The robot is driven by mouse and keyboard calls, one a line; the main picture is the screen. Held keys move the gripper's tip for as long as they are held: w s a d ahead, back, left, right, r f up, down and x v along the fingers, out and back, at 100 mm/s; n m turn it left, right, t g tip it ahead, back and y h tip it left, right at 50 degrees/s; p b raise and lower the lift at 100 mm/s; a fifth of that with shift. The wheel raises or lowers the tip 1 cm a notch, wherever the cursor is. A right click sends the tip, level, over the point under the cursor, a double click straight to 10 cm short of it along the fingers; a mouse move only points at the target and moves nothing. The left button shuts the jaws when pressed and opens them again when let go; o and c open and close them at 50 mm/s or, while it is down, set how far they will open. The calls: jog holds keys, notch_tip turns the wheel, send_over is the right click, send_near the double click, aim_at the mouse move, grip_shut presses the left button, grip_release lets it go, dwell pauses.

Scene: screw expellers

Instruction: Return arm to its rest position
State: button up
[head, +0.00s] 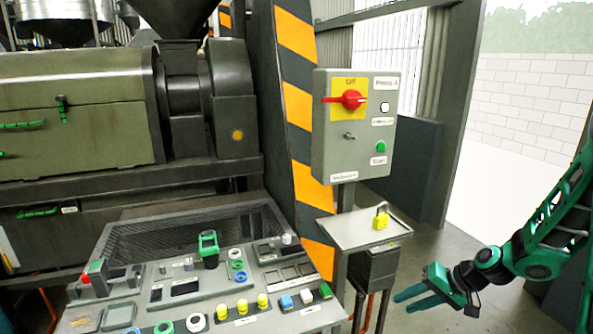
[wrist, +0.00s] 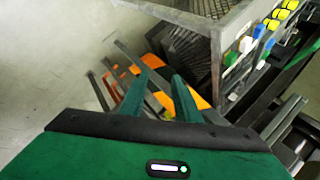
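My gripper (head: 402,303) is at the lower right of the head view, with my green and black arm reaching in from the right edge. It points left, below and to the right of the small shelf. In the wrist view my gripper (wrist: 160,75) shows its two green fingers apart, with nothing held between them. Dark bars and orange patches show beyond the fingers.
A grey control box (head: 351,125) with a red switch (head: 349,99) stands on a post. A yellow padlock (head: 381,217) sits on the small shelf (head: 345,234). A button console (head: 190,258) lies to the left. Floor (head: 440,243) is open near my arm.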

jog(key=s+d+r+g+h, duration=0.1)
jog(key=s+d+r+h, duration=0.1)
jog(key=s+r, duration=0.4)
jog(key=s+d+r+m+g+h, duration=0.1)
jog(key=s+d+r, duration=0.3)
jog(key=s, duration=1.1)
jog(key=s+d+r+m+g+h, duration=0.1)
jog(key=s+d+r+g+h, duration=0.1)
jog(key=s+r, duration=0.6)
jog(key=s+d+h, duration=0.1)
jog(key=s, duration=0.2)
jog(key=shift+d+r, duration=0.25)
jog(key=shift+s, duration=0.15)
